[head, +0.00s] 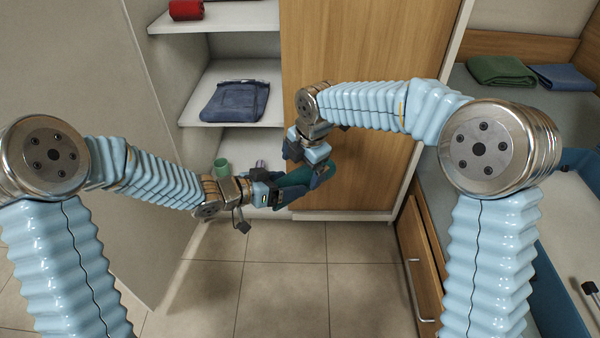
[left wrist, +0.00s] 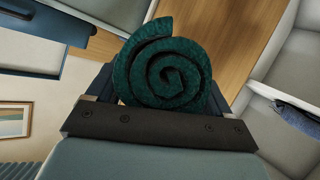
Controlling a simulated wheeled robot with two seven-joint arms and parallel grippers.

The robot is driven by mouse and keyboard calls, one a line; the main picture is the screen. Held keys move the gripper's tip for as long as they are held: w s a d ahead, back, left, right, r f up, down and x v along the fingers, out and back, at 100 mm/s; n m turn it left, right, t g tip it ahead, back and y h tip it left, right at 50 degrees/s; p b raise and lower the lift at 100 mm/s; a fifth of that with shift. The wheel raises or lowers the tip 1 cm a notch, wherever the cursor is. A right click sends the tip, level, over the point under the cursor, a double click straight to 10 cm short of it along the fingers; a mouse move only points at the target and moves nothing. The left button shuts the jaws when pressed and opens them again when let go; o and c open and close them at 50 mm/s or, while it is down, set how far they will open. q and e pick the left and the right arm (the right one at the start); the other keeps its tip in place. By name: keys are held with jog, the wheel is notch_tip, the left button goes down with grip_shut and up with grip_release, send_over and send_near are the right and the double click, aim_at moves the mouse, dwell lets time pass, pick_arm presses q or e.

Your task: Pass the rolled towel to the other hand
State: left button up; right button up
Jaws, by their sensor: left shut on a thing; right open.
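The rolled towel is dark green. In the left wrist view the towel (left wrist: 163,70) shows its spiral end, close up against the jaw. In the head view the towel (head: 293,179) lies between my two grippers, partly hidden by them. My left gripper (head: 280,190) comes in from the left and is shut on the towel. My right gripper (head: 318,174) comes down from above at the towel's right part and is open. I cannot tell whether its fingers touch the towel.
Behind is an open shelf with a folded blue cloth (head: 235,101), a red item (head: 186,9) and a green cup (head: 222,168). A wooden door (head: 365,60) stands right behind my grippers. Folded green (head: 501,70) and blue (head: 566,77) cloths lie at the right. The tiled floor in front is clear.

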aim_at(308, 179)
jog(key=v, duration=0.8)
jog(key=d+f, duration=0.5)
jog(key=d, duration=0.2)
pick_arm(q)
jog(key=d+f, duration=0.5)
jog(key=d, duration=0.2)
pick_arm(e)
jog(key=x, duration=1.1)
jog(key=shift+w+d+f, duration=0.2)
jog(key=shift+d+f, duration=0.05)
jog(key=shift+f, duration=0.1)
pick_arm(q)
jog(key=shift+d, duration=0.1)
